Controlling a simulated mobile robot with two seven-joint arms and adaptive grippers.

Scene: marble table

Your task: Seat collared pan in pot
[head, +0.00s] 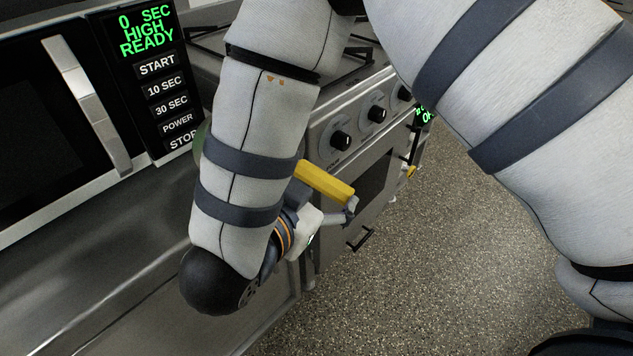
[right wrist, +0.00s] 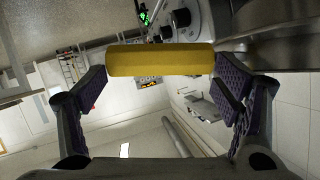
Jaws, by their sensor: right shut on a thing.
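My right gripper (head: 326,188) is in front of the stove, partly hidden by my own forearm. It is shut on a yellow bar (head: 330,184). In the right wrist view, the yellow bar (right wrist: 160,60) spans the space between the two purple-padded fingers of my right gripper (right wrist: 161,68), with one pad at each end. I cannot tell whether the bar belongs to the collared pan. No pan or pot can be made out clearly. A greenish rounded edge (head: 197,140) shows behind my forearm, too hidden to name. My left gripper is out of view.
A microwave (head: 70,110) with a green display stands at the left on a steel counter (head: 90,270). The stove front (head: 350,125) with black knobs (head: 341,140) is close behind the gripper. Open speckled floor (head: 430,260) lies to the right.

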